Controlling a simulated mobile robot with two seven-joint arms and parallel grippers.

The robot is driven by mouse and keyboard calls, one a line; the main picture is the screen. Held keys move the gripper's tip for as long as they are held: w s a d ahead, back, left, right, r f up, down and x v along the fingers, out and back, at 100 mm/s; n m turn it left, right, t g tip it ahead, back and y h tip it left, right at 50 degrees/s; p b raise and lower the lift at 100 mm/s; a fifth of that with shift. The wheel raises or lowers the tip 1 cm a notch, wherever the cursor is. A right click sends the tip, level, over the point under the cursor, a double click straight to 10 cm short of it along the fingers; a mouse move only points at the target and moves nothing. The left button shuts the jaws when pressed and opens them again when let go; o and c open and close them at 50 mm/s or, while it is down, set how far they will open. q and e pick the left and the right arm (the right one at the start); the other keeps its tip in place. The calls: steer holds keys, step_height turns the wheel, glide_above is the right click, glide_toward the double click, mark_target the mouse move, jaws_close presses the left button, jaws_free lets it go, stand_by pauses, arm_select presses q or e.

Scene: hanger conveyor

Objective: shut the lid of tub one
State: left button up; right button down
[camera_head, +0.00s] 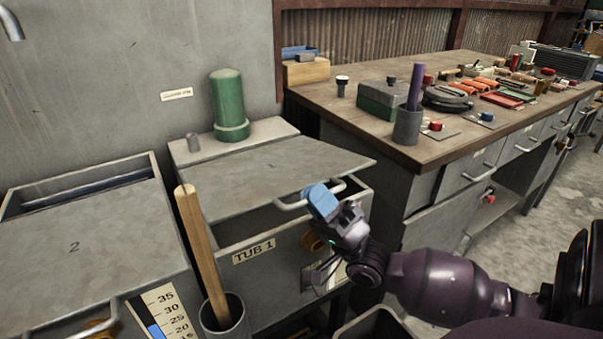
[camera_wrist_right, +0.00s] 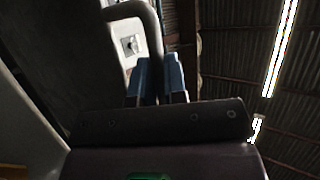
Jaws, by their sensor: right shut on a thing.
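Tub one (camera_head: 290,255) is a grey metal bin marked "TUB 1". Its flat grey lid (camera_head: 270,172) is partly open, with its front edge raised above the rim and a dark gap below. A pale bar handle (camera_head: 290,206) is on the lid's front edge. My right gripper (camera_head: 322,200), with blue fingers, is shut on this handle. In the right wrist view the handle (camera_wrist_right: 155,40) runs down between the blue fingers (camera_wrist_right: 161,82), beside the dark underside of the lid (camera_wrist_right: 60,60). My left gripper is not in view.
Tub 2 (camera_head: 85,245) stands at left, its lid not covering the back. A wooden stick (camera_head: 200,250) stands in a grey cup (camera_head: 226,318) before tub one. A green cylinder (camera_head: 229,105) stands behind the lid. A cluttered workbench (camera_head: 395,150) is at right.

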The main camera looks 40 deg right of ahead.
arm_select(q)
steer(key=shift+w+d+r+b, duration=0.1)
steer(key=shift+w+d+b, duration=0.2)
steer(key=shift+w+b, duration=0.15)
arm_select(e)
steer(key=shift+s+f, duration=0.15)
steer(key=shift+f, duration=0.75)
steer(key=shift+s+f, duration=0.15)
steer(key=shift+f, duration=0.75)
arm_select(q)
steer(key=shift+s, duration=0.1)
arm_select(e)
steer(key=c, duration=1.2)
jaws_free()
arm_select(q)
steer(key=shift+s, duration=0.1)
arm_select(e)
steer(key=v, duration=1)
steer(key=shift+s+d+f, duration=0.1)
steer(key=shift+s+f, duration=0.15)
steer(key=shift+s, duration=0.05)
